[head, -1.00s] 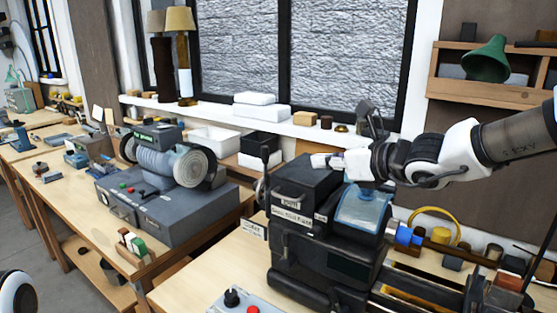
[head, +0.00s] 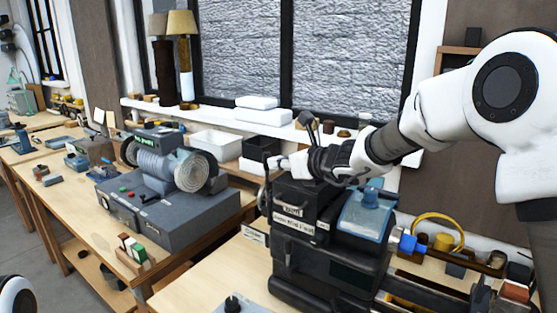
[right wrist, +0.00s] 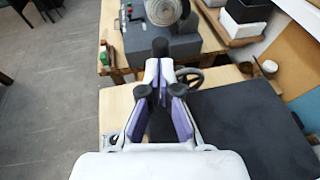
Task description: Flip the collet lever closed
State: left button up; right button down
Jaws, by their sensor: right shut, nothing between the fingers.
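The black machine headstock (head: 330,262) stands on the bench in the head view. The collet lever (head: 267,168) appears as a thin dark upright at its left end, partly hidden and hard to make out. My right gripper (head: 280,163) is shut and empty, just above the headstock's top left end, close beside the lever. In the right wrist view, the gripper's fingertips (right wrist: 160,72) are together, and a dark rounded knob (right wrist: 160,47) shows just beyond them. I cannot tell whether they touch it. My left gripper is out of view.
A handwheel (right wrist: 190,78) shows beside the fingers in the right wrist view. A blue clear guard (head: 362,218) sits right of the headstock. A grey bench machine (head: 165,212) stands on the left bench. White and black bins (head: 215,146) stand behind, by the window.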

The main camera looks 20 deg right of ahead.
jog(key=shift+w, duration=0.2)
jog(key=shift+w+a+r+g+p, duration=0.15)
jog(key=shift+r+g+p, duration=0.15)
jog(key=shift+p, duration=0.5)
jog(key=p, duration=0.1)
jog(key=w+a+h+p, duration=0.1)
jog(key=shift+w+a+r+g+p, duration=0.15)
jog(key=shift+w+g+p, duration=0.1)
jog(key=shift+g+p, duration=0.15)
jog(key=w+a+f, duration=0.2)
jog(key=w+a, duration=0.3)
jog(key=w, duration=0.1)
jog(key=shift+w+b, duration=0.25)
jog(key=shift+b, duration=0.15)
